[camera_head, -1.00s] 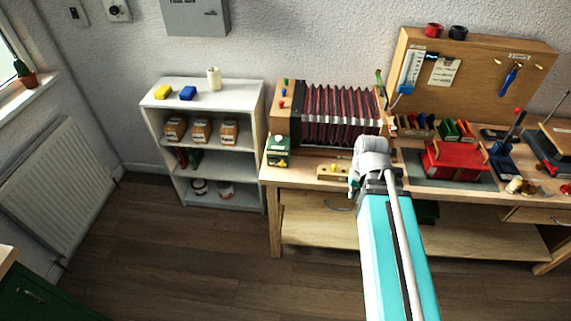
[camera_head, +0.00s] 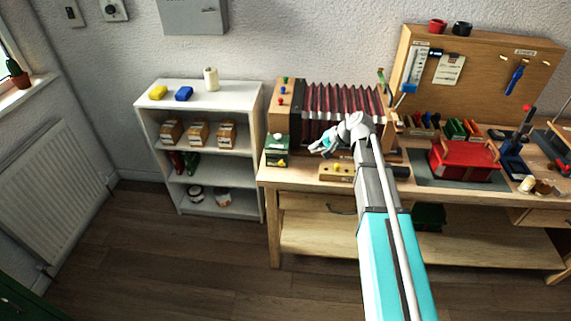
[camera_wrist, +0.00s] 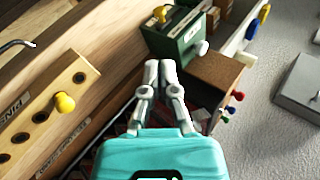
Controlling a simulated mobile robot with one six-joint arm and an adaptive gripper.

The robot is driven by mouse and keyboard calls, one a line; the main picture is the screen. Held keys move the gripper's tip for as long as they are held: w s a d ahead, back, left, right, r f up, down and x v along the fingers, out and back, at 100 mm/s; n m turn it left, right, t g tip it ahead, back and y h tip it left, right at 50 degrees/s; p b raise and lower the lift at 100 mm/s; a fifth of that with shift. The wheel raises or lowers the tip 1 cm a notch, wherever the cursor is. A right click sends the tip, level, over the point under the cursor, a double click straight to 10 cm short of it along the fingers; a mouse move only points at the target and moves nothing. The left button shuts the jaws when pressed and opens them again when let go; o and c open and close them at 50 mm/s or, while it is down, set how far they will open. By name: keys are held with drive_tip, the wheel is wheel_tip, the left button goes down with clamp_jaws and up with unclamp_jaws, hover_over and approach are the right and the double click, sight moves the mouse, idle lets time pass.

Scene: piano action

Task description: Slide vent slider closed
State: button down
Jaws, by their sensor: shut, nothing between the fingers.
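No part is clearly labelled as the vent slider, so I cannot tell which it is. A bellows unit (camera_head: 340,97) with dark red folds stands on the bench. Its wooden end block (camera_head: 283,97) has green, blue and red knobs; the block also shows in the wrist view (camera_wrist: 214,80). My gripper (camera_head: 322,147) is shut and empty, in front of the bellows and right of a green box (camera_head: 277,158). In the wrist view the fingertips (camera_wrist: 160,64) are just below the green box (camera_wrist: 180,40), with no clear contact. My wrist hides part of the bellows' front.
A wooden strip with holes and a yellow peg (camera_head: 337,166) lies near the bench's front edge; it shows left in the wrist view (camera_wrist: 45,112). A red box (camera_head: 462,160) and a pegboard (camera_head: 480,75) are to the right. A white shelf (camera_head: 200,100) stands left.

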drive_tip(key=shift+f, duration=0.1)
drive_tip(key=b, duration=1)
approach(283, 163)
drive_tip(key=x, duration=0.7)
drive_tip(key=shift+a+f, duration=0.2)
drive_tip(key=shift+f, duration=0.05)
drive_tip(key=shift+a, duration=0.1)
drive_tip(key=a, duration=0.5)
drive_tip(key=shift+w, duration=0.15)
drive_tip(key=shift+r, duration=0.1)
